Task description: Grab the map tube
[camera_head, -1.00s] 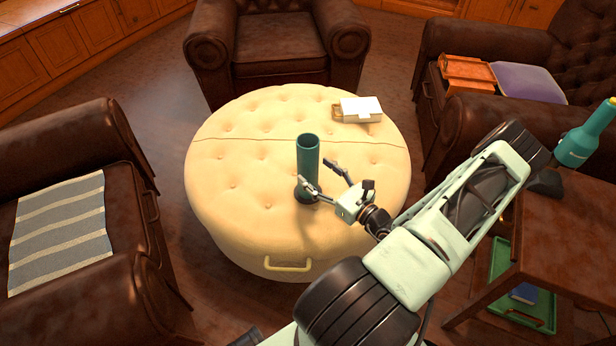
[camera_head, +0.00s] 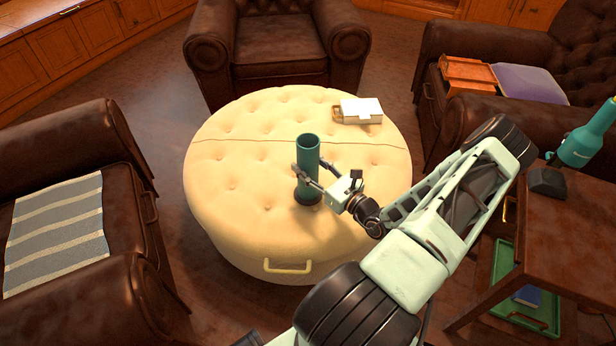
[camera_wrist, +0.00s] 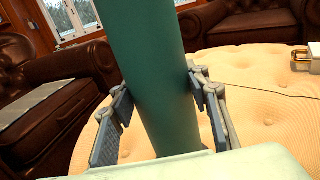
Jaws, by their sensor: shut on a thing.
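The map tube is a dark green, open-topped cylinder (camera_head: 308,158) standing upright on the round cream tufted ottoman (camera_head: 235,215). Its dark base rests on the cushion. My gripper (camera_head: 307,174) reaches in from the right at about the tube's middle, with one finger on each side. In the wrist view the tube (camera_wrist: 155,70) fills the middle, between the two finger pads of my gripper (camera_wrist: 165,110). The gripper is shut on the tube. The tube's lower end is hidden in the wrist view.
A white box or book (camera_head: 362,110) lies at the ottoman's back right. Brown armchairs stand left (camera_head: 70,150), behind (camera_head: 280,45) and right. The ottoman's left side is clear.

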